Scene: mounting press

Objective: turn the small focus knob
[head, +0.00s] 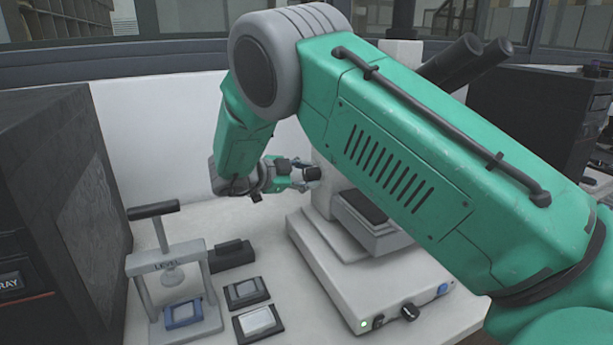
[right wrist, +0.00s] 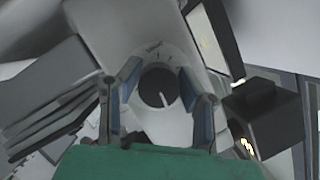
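The small focus knob (right wrist: 158,87) is round and black with a white pointer line. In the right wrist view it sits on a pale face with small markings above it. My right gripper (right wrist: 166,92) has one finger on each side of the knob, with a gap visible at least on the right, so it looks open around it. In the head view my right gripper (head: 296,178) is at the left side of the white microscope (head: 325,262). The dark knob there (head: 312,173) is partly hidden by the gripper. My left gripper is not in view.
My right arm hides much of the microscope; its black eyepieces (head: 465,62) stick out behind. A small press (head: 168,262) marked LEVEL stands at left with a blue-framed block (head: 183,313). Two dark-framed blocks (head: 246,292) (head: 258,323) lie beside it. A dark cabinet (head: 60,210) bounds the left.

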